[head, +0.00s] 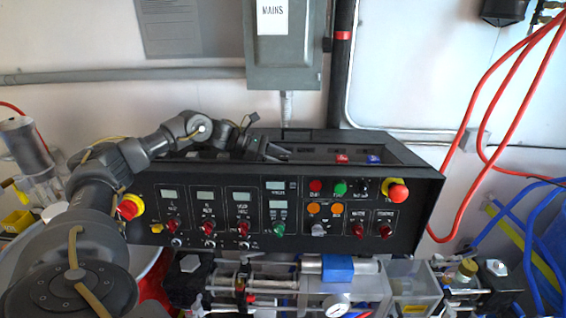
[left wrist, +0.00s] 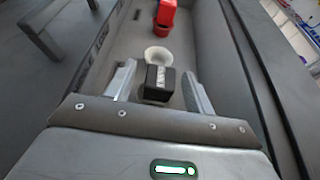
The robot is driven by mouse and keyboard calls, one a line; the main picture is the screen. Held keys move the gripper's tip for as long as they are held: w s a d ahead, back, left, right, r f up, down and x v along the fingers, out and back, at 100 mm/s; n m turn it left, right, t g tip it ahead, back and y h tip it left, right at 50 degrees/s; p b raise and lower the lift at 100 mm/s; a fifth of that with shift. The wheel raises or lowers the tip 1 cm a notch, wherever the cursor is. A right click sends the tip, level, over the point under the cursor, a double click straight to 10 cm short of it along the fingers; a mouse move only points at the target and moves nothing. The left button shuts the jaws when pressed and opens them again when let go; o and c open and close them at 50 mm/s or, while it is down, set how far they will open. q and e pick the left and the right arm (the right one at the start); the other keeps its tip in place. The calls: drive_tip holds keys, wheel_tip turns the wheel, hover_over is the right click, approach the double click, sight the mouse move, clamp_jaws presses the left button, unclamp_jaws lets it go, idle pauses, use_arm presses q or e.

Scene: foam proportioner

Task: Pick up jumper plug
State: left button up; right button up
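My left gripper (head: 272,152) reaches into the recessed tray on top of the black control box (head: 432,200) in the head view. In the left wrist view the left gripper (left wrist: 160,84) is open, with one finger on each side of a small black plug with a white label (left wrist: 158,88). Gaps show between the plug and both fingers. A red plug (left wrist: 165,13) is farther along the tray; it also shows in the head view (head: 342,158), beside a blue plug (head: 374,159). I cannot tell which plug is the jumper plug. My right gripper is not in view.
A white round piece (left wrist: 158,55) lies just beyond the black plug. The tray's walls stand close on both sides of the gripper. The grey mains box (head: 285,60) hangs on the wall above. Knobs and a red stop button (head: 398,194) cover the front panel.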

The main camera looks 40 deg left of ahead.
sight(281, 157)
use_arm(q)
drive_tip(key=c, duration=1)
drive_tip(key=shift+r, duration=0.1)
drive_tip(key=shift+r+b, duration=0.45)
drive_tip(key=shift+b, duration=0.3)
drive_tip(key=shift+s+d+r+b, duration=0.1)
drive_tip(key=shift+s+r+b, duration=0.05)
drive_tip(key=shift+r+b, duration=0.4)
drive_tip(key=shift+s+r+b, duration=0.1)
drive_tip(key=shift+r+b, duration=0.25)
drive_tip(key=shift+r, duration=0.3)
drive_tip(key=s+d+r+b, duration=0.1)
drive_tip(key=s+r+b, duration=0.1)
drive_tip(key=s+r, duration=0.1)
drive_tip(key=s+d+r+b, duration=0.2)
drive_tip(key=s+r, duration=0.1)
drive_tip(key=s, duration=0.2)
drive_tip(key=s+d+r+b, duration=0.2)
drive_tip(key=s+r, duration=0.1)
drive_tip(key=s, duration=0.1)
drive_tip(key=shift+s+d+r, duration=0.1)
drive_tip(key=shift+s+r, duration=0.05)
drive_tip(key=shift+r, duration=0.05)
wheel_tip(281, 157, up, 5)
drive_tip(key=p, duration=0.5)
